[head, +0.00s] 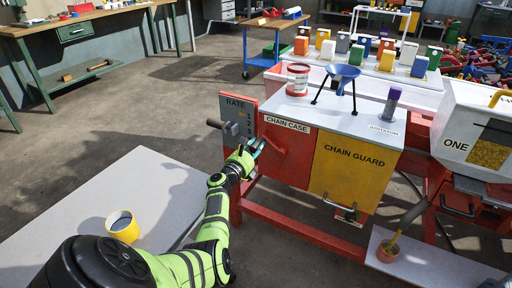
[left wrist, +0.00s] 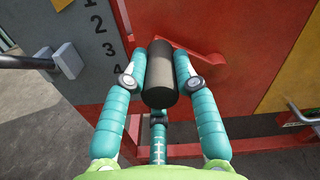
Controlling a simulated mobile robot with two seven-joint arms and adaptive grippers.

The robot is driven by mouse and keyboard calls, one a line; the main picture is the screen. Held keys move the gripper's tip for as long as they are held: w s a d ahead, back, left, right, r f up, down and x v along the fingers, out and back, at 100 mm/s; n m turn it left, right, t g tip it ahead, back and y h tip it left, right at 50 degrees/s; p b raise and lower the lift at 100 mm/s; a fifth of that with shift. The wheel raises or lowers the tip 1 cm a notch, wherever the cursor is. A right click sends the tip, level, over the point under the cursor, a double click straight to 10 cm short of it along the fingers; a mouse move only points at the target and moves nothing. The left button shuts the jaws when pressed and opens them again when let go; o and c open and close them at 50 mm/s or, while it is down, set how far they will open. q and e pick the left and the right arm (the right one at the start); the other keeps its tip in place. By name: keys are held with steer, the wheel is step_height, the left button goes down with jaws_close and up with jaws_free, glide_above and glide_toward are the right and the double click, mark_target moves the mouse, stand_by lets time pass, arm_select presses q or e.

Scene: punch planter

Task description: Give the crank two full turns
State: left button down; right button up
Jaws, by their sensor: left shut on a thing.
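The crank's dark cylindrical handle (left wrist: 160,82) sits between the teal fingers of my left gripper (left wrist: 160,85) in the left wrist view. My left gripper is shut on it. The crank's red arm (left wrist: 198,52) runs from behind the handle to the right, in front of the red machine panel. In the head view my left gripper (head: 253,151) is at the red chain case (head: 287,150), below its label, and largely hides the crank. My right gripper is not in view.
A grey RATE plate (head: 236,118) with numbers and a lever (head: 220,125) stands just left of the crank. The yellow chain guard (head: 345,170) is to the right. A pale table (head: 90,205) with a yellow cup (head: 122,226) lies at lower left.

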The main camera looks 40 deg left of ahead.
arm_select(q)
steer(key=shift+s+f+g, duration=0.15)
steer(key=shift+f+g, duration=0.15)
steer(key=shift+f, duration=0.3)
steer(key=c, duration=1)
jaws_free()
steer(key=shift+a, duration=0.15)
steer(key=shift+r, duration=5.1)
